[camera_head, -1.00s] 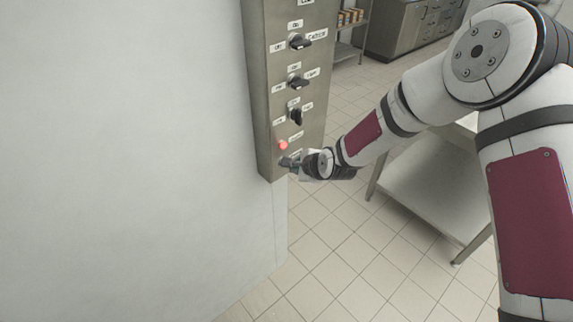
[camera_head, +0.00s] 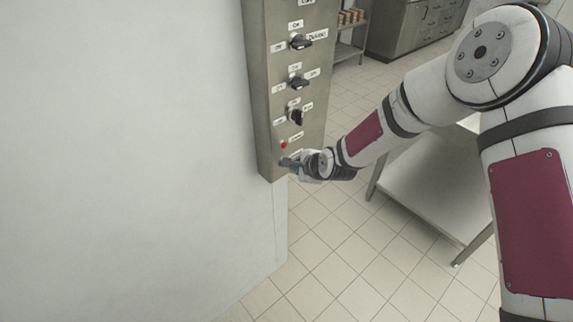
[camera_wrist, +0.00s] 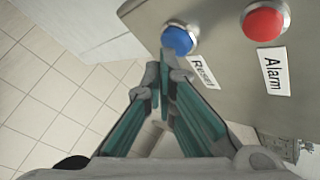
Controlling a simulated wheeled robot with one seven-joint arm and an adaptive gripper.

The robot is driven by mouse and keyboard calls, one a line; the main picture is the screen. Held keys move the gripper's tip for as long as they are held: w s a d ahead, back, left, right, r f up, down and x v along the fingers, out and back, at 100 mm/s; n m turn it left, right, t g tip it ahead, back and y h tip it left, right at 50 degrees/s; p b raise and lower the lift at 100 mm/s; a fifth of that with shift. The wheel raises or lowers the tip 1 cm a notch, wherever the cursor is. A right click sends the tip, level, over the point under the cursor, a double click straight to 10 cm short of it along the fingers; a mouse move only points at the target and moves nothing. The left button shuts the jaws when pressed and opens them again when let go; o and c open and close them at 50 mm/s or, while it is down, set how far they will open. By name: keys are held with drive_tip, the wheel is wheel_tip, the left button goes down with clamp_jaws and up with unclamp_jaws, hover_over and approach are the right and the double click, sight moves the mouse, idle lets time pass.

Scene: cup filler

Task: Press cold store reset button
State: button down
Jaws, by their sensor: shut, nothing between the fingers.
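The blue button labelled "Reset" (camera_wrist: 178,40) is on the steel control panel (camera_head: 264,110), in the upper middle of the wrist view. My gripper (camera_wrist: 166,68) is shut and empty, its fingertips right at the near edge of the blue button; I cannot tell whether they touch it. In the head view my gripper (camera_head: 287,163) is at the panel's lower end and hides the blue button. The red button labelled "Alarm" (camera_wrist: 265,22) is to the right in the wrist view; it also shows above the gripper in the head view (camera_head: 284,145), dark red.
Several black rotary knobs (camera_head: 299,83) stick out of the panel above the red button. A large pale wall (camera_head: 130,160) fills the left. A steel table (camera_head: 430,190) stands right of the panel, below my arm. Tiled floor (camera_head: 330,260) lies open below.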

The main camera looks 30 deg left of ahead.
drive_tip(key=shift+s+d, duration=0.2)
drive_tip(key=shift+d, duration=0.2)
drive_tip(key=s+d+p, duration=0.2)
drive_tip(key=d, duration=0.3)
drive_tip(key=shift+s+d, duration=0.15)
drive_tip(key=shift+d, duration=0.15)
idle(0.3)
idle(0.6)
drive_tip(key=s+d+r+n+t+h, duration=0.1)
drive_tip(key=d+r+n+h, duration=0.25)
drive_tip(key=d+r, duration=0.85)
drive_tip(key=s+d+r+n+h, duration=0.2)
drive_tip(key=d+r+n, duration=0.3)
drive_tip(key=d+r, duration=0.7)
drive_tip(key=s+d+r+n, duration=0.1)
drive_tip(key=s+d+r, duration=0.3)
drive_tip(key=s, duration=0.3)
drive_tip(key=s+d+r+n+h, duration=0.1)
drive_tip(key=s+d+r, duration=0.3)
drive_tip(key=s, duration=0.4)
drive_tip(key=s+d+r+n+h, duration=0.1)
drive_tip(key=s+d+r+n, duration=0.1)
drive_tip(key=s+d+r, duration=0.2)
drive_tip(key=s+d, duration=0.2)
drive_tip(key=s, duration=0.2)
drive_tip(key=shift+s, duration=0.25)
